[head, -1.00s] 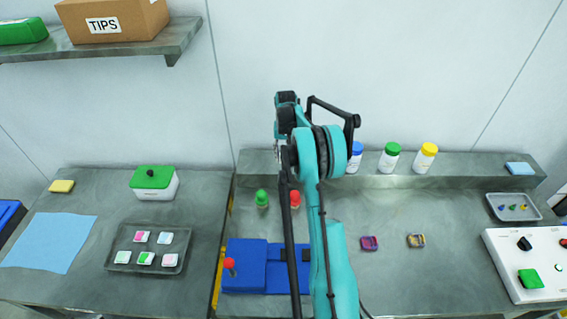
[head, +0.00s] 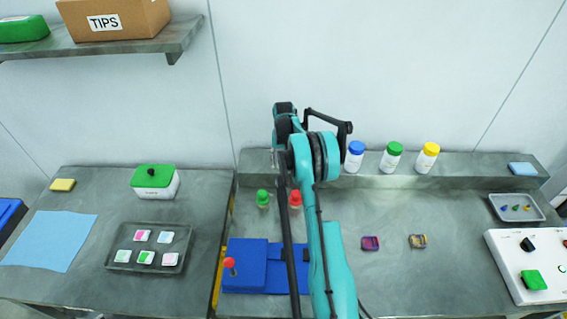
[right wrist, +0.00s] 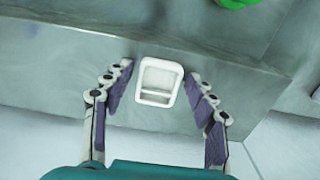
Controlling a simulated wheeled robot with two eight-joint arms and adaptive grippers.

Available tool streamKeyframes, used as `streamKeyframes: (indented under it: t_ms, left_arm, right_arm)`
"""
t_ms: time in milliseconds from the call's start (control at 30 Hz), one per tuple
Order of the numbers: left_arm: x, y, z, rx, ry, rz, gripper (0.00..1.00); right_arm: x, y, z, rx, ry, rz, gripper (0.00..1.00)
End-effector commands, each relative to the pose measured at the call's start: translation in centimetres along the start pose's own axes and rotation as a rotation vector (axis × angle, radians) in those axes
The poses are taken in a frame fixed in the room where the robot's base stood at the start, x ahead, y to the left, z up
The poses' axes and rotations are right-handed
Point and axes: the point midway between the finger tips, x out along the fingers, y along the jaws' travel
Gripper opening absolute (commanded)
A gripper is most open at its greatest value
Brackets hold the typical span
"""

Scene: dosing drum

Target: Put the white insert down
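The white insert (right wrist: 160,82), a small rounded frame with a crossbar, appears to lie on the grey metal ledge in the right wrist view. My right gripper (right wrist: 158,78) has its two purple-padded fingers on either side of the insert, with visible gaps between pads and insert. In the head view the insert cannot be made out, and my right arm mostly hides its own gripper. My left gripper is not in view.
White bottles with blue (head: 355,157), green (head: 391,157) and yellow (head: 427,158) lids stand on the rear ledge (head: 465,169) right of my arm. A blue fixture (head: 245,265) and green (head: 263,198) and red-capped (head: 295,199) vials are near the arm. The bench's right middle is mostly clear.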

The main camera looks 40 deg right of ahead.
Motion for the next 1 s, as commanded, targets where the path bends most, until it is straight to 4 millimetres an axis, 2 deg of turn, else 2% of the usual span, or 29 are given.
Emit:
streamKeyframes:
  t_ms: [367, 467, 800, 1000]
  left_arm:
    - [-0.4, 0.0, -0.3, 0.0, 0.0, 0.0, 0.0]
    - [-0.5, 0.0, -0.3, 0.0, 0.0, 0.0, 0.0]
    - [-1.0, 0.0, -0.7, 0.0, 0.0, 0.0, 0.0]
    - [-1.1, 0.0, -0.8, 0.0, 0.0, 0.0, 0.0]
  right_arm:
    - [-0.6, 0.0, 0.0, 0.0, 0.0, 0.0, 0.63]
    - [-1.9, 0.0, 0.0, 0.0, 0.0, 0.0, 0.63]
    - [-9.3, 0.0, 0.0, 0.0, 0.0, 0.0, 0.63]
    - [-11.8, 0.0, 0.0, 0.0, 0.0, 0.0, 0.63]
